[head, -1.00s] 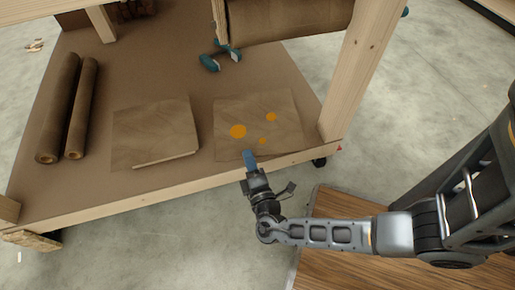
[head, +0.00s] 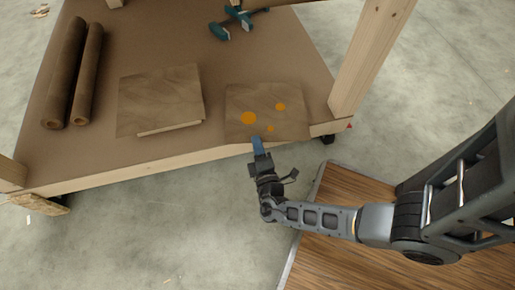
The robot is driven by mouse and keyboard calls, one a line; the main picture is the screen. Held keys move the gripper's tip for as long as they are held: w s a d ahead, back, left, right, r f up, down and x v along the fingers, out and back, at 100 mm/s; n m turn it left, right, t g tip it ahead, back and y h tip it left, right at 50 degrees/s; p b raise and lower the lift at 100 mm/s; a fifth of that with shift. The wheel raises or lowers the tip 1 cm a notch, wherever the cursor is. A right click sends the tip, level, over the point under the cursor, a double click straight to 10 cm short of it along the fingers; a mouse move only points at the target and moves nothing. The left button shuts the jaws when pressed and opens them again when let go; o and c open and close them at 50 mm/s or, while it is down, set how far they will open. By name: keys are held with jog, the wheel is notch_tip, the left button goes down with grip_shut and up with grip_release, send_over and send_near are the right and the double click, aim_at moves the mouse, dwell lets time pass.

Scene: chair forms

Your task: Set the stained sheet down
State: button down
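The stained sheet (head: 267,98) is a thin brown square with several orange spots. It shows over the right part of the brown shelf (head: 222,55), near the front edge. My gripper (head: 257,143) is at the sheet's near edge, with a blue fingertip overlapping that edge. The fingers look closed on the sheet's edge, though the second finger is hidden. I cannot tell whether the sheet lies flat on the shelf or is held just above it.
A stack of plain brown sheets (head: 161,98) lies left of the stained sheet. Two brown rolls (head: 72,75) lie at the far left. A teal clamp-like thing (head: 232,24) is behind. A wooden post (head: 368,60) stands close on the right. A wood-topped surface (head: 335,245) is at lower right.

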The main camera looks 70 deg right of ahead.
jog(key=shift+f+b, duration=0.4)
jog(key=shift+f, duration=0.85)
jog(key=shift+f+b, duration=0.2)
jog(key=shift+b, duration=0.1)
jog(key=c, duration=1.4)
grip_release()
jog(key=shift+o, duration=0.2)
jog(key=shift+r, duration=0.1)
